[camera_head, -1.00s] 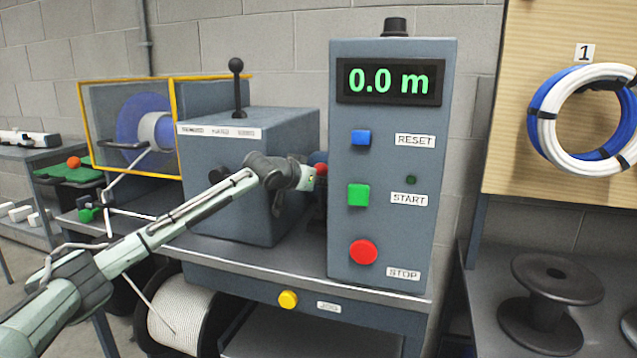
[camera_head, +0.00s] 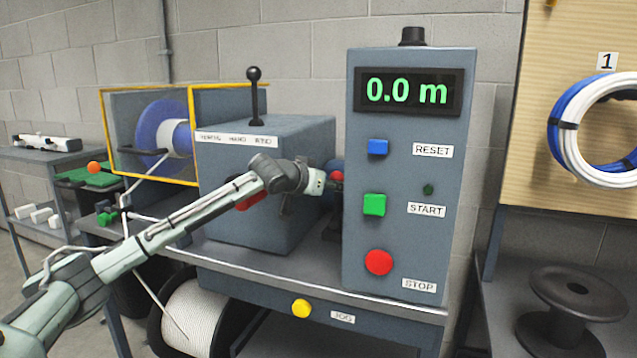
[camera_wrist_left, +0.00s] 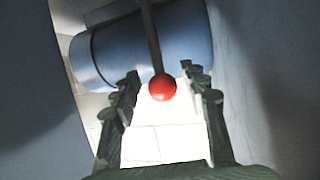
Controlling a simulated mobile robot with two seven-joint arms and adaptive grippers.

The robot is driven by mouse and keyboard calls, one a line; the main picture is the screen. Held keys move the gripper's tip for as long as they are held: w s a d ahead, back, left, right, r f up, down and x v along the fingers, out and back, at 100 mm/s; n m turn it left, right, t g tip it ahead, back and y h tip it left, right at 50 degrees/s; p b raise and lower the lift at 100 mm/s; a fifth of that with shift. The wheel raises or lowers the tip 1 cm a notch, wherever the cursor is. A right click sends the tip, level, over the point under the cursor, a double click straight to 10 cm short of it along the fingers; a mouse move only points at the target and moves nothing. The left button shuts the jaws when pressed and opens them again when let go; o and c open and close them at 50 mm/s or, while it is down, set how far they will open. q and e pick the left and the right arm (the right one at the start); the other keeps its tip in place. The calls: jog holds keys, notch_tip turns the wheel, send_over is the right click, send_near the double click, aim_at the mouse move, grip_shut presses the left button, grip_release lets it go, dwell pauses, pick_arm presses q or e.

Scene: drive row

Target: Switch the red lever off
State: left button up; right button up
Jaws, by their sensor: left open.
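The red lever's round knob (camera_head: 337,175) shows in the head view in the gap between the grey gearbox and the control cabinet. In the left wrist view the red ball (camera_wrist_left: 162,87) sits on a grey rod and lies between my two open fingers, with space on both sides. My left gripper (camera_head: 314,182) is open, just left of the knob in the head view; its fingers also show in the wrist view (camera_wrist_left: 160,76). Most of the lever's rod is hidden in the head view. My right gripper is not in view.
The control cabinet (camera_head: 409,290) stands close on the right, with blue, green and red buttons and a display reading 0.0 m. The gearbox (camera_head: 225,170) with a black-knobbed lever (camera_head: 254,95) stands close on the left. A yellow button (camera_head: 301,308) is on the bench front.

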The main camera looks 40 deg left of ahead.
pick_arm(q)
jog(key=v, duration=0.9)
jog(key=shift+w+d, duration=0.1)
